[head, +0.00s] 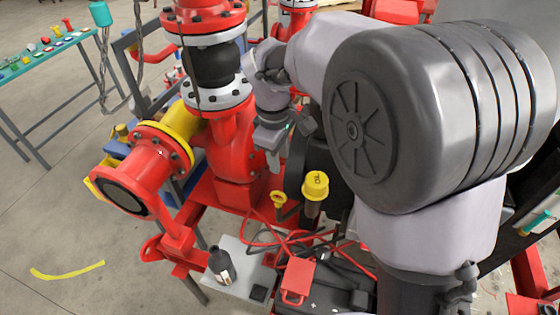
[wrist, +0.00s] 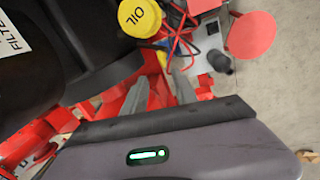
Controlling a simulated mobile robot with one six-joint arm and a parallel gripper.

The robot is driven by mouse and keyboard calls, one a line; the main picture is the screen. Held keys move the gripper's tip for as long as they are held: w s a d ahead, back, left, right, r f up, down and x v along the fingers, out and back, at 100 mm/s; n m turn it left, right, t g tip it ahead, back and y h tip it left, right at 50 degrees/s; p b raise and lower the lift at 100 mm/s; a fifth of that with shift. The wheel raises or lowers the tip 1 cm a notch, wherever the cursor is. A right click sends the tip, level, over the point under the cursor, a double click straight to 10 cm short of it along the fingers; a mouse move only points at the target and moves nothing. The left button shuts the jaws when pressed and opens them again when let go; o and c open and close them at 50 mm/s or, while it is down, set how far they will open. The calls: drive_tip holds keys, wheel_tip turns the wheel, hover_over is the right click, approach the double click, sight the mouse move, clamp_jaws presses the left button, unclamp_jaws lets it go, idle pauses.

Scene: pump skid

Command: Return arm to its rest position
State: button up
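My arm reaches in from the right of the head view, its large grey joint filling much of that side. My gripper (head: 275,158) points down beside the red pump casing (head: 236,150), and it appears apart from it. In the wrist view the two grey fingers of my gripper (wrist: 160,92) stand apart with nothing between them. The yellow oil cap (head: 315,185) is below and right of the gripper. It also shows at the top of the wrist view (wrist: 140,17).
A red flanged pipe (head: 140,170) with a yellow ring juts out at left. A dark bottle (head: 220,265) stands on a grey plate (head: 240,252) among red cables. A green-topped table (head: 50,55) with small parts is at far left. Open floor lies at lower left.

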idle(0.3)
drive_tip(key=s+d+m+t+y+b, duration=0.1)
drive_tip(key=s+d+m+b, duration=0.1)
drive_tip(key=s+m, duration=0.3)
drive_tip(key=s+d+f+m+t+y+b, duration=0.1)
drive_tip(key=s+m+b, duration=0.4)
drive_tip(key=s, duration=0.5)
drive_tip(key=s+d+f+m+t+b, duration=0.1)
drive_tip(key=s+d+m+t+b, duration=0.1)
drive_tip(key=s+m, duration=0.4)
drive_tip(key=shift+s+d+f+y+b, duration=0.2)
drive_tip(key=shift+s+d+y+b, duration=0.2)
drive_tip(key=shift+s+d+b, duration=0.5)
drive_tip(key=shift+s+a, duration=0.15)
